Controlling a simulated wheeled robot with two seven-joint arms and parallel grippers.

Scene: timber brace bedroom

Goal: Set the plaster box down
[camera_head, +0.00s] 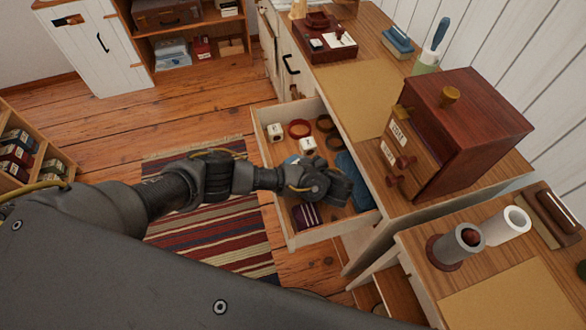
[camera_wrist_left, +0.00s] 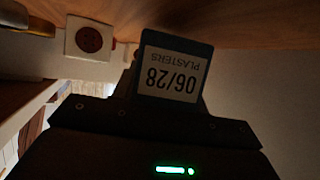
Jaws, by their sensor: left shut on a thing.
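The plaster box (camera_wrist_left: 172,72) is dark blue with a white label reading "PLASTERS 06/28", upside down in the left wrist view. My left gripper (camera_wrist_left: 168,95) is shut on it. In the head view my left gripper (camera_head: 338,188) is over the open drawer (camera_head: 290,235), near its right side. There the hand and wrist hide the held box, and I cannot tell whether it touches the drawer floor. My right gripper is not in view.
The drawer holds white cubes (camera_head: 307,146), a red ring (camera_head: 299,129), brown rings, a blue item (camera_head: 352,182) and a striped packet (camera_head: 307,217). A wooden chest (camera_head: 468,135) stands on the desktop to the right. A striped rug (camera_head: 215,230) lies left of the drawer.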

